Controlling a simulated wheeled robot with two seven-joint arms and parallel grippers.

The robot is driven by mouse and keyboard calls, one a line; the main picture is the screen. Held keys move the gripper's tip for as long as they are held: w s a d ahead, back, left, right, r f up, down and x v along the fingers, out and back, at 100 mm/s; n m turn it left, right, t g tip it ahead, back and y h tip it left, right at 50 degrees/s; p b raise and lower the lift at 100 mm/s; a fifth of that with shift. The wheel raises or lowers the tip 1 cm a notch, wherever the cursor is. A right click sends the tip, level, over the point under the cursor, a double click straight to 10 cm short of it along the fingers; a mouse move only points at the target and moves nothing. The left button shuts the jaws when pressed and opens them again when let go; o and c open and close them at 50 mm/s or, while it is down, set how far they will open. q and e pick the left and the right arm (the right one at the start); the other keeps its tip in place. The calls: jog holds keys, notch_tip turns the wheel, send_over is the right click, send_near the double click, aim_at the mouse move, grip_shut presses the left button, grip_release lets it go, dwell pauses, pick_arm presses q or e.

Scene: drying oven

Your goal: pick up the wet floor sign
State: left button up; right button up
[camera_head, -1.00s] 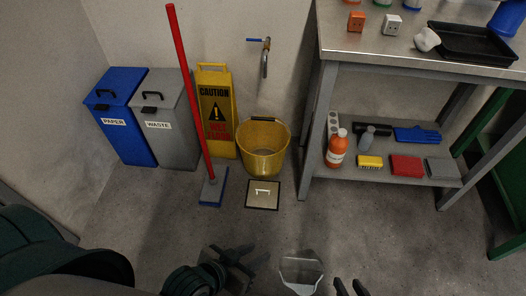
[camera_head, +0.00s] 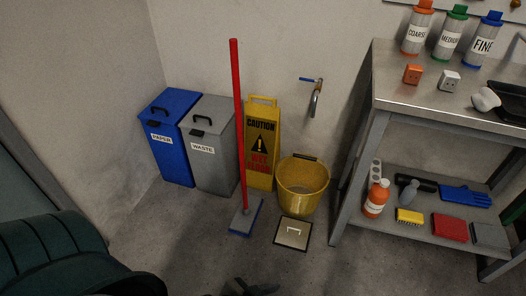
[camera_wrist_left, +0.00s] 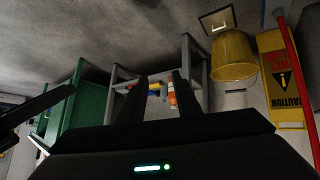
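The yellow wet floor sign (camera_head: 260,148) stands upright against the back wall, its "CAUTION" text facing out. The red mop handle (camera_head: 239,120) stands just left of it and covers part of its edge. The sign also shows, turned over, at the right of the left wrist view (camera_wrist_left: 284,72). My left gripper (camera_head: 250,288) only peeks in at the bottom edge of the head view, well in front of the sign. In the left wrist view its two fingers (camera_wrist_left: 160,78) are apart with nothing between them. A dark shape at that view's left may be my right gripper (camera_wrist_left: 38,104); its opening is unclear.
A yellow bucket (camera_head: 302,188) stands right of the sign, behind a floor plate (camera_head: 293,235). Blue (camera_head: 166,150) and grey (camera_head: 211,160) bins stand left. A metal workbench (camera_head: 350,165) is at right.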

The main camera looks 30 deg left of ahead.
pick_arm(q)
jog(key=shift+f, duration=0.1)
